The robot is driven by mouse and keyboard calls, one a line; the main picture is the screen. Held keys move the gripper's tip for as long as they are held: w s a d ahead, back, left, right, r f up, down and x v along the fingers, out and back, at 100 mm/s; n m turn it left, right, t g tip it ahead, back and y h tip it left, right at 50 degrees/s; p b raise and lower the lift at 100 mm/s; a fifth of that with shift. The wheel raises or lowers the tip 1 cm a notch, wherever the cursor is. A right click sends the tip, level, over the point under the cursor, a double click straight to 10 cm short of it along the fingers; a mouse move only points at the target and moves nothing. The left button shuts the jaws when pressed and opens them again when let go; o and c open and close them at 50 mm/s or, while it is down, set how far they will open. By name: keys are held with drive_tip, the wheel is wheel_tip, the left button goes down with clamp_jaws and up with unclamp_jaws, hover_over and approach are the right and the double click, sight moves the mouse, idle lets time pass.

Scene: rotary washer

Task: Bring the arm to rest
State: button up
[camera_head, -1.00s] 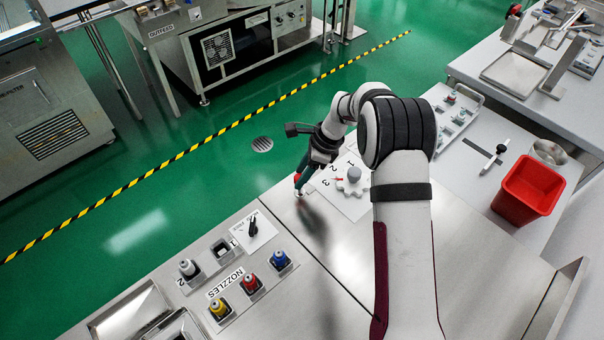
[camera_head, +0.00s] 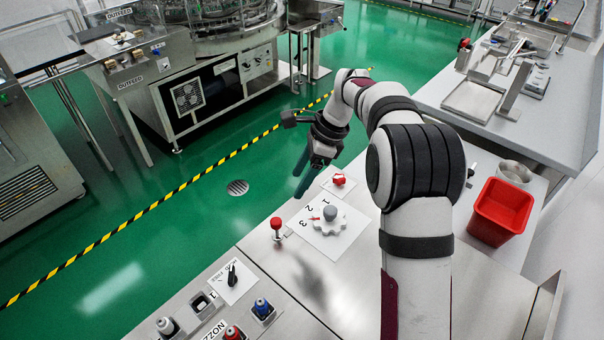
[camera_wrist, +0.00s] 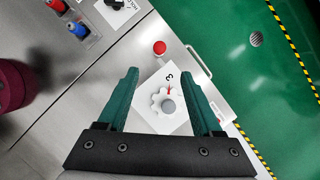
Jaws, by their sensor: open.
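My gripper (camera_head: 303,177) is raised above the left edge of the steel worktop (camera_head: 350,284), with green fingers pointing down. In the wrist view my gripper (camera_wrist: 165,90) has its two fingers wide apart with nothing between them. Below it lies the white plate with a grey star-shaped knob (camera_head: 330,217) and the numbers 1, 2 and 3. The knob shows in the wrist view (camera_wrist: 167,104) beyond and below the fingers, apart from them. A red mushroom button (camera_head: 277,224) stands to the knob's left on the worktop.
A small red knob (camera_head: 339,180) sits behind the plate. Coloured nozzles (camera_head: 262,308) and a black switch (camera_head: 232,274) are at the front left. A red bin (camera_head: 502,212) stands at the right. Green floor (camera_head: 150,240) lies open at the left.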

drive_tip(key=shift+d+r, duration=0.2)
drive_tip(key=shift+r, duration=0.25)
drive_tip(key=s+r+n, duration=0.4)
drive_tip(key=s+r, duration=0.2)
drive_tip(key=s, duration=0.5)
drive_tip(key=s+d+f+n+h, duration=0.1)
drive_tip(key=s+n, duration=0.3)
drive_tip(key=s, duration=0.8)
drive_tip(key=s+d+f+n+h, duration=0.1)
drive_tip(key=s+d+f+n, duration=0.1)
drive_tip(key=s, duration=1)
drive_tip(key=shift+s+d+f+n+h, duration=0.25)
drive_tip(key=shift+f+n, duration=0.35)
drive_tip(key=shift+n, duration=0.6)
